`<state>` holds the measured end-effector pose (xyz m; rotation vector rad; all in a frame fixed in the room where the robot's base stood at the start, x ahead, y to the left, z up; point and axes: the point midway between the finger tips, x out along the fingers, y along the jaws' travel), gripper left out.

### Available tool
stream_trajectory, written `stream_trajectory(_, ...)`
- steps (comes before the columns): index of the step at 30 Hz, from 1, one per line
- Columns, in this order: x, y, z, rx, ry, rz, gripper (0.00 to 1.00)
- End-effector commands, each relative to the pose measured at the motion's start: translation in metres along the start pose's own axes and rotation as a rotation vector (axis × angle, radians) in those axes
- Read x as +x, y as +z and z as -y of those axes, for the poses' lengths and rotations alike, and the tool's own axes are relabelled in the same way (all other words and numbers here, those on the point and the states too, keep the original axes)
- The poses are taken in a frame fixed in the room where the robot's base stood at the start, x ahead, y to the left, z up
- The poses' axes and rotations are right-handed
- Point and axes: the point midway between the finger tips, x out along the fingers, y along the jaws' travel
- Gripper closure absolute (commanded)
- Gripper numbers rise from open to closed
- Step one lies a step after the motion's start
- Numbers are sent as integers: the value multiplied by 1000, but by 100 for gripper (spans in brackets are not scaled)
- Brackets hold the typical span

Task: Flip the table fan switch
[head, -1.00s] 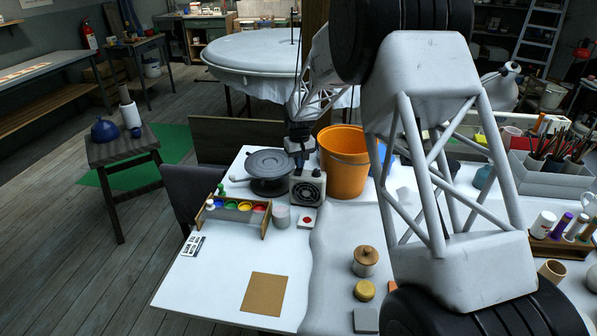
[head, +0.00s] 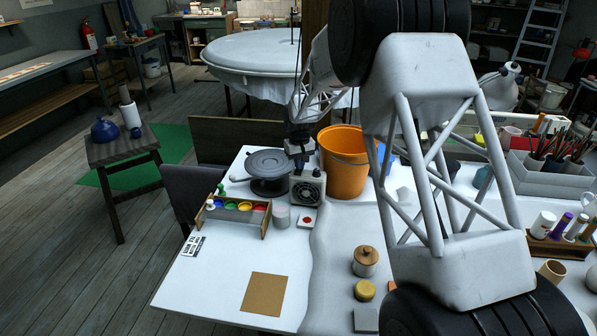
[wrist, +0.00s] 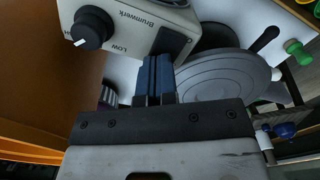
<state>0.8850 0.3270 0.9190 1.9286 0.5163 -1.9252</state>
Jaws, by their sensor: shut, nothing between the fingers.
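The table fan (head: 308,190) is a small beige box with a dark round grille, standing on the white table beside the orange bucket. In the wrist view its casing (wrist: 150,22) shows upside down, with the words "Brumwerk" and "LOW". A black knob (wrist: 92,27) with a white pointer line sits on it. My gripper (head: 300,168) is behind the fan at its upper back edge. In the wrist view its blue fingers (wrist: 155,68) are together and empty, their tips close to the casing and to one side of the knob. I cannot tell whether they touch it.
An orange bucket (head: 343,165) stands close on the right. A grey turntable (head: 268,163) is on the left, also large in the wrist view (wrist: 225,75). A paint rack (head: 237,215) and a red-button box (head: 307,219) are in front. The front left table is mostly clear.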

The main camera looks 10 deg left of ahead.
Motion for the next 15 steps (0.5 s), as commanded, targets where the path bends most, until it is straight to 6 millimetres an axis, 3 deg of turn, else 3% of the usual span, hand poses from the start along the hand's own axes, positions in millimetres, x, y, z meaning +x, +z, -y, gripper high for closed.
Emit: stream_trajectory(15, -18, 0, 0, 0, 0, 2, 100)
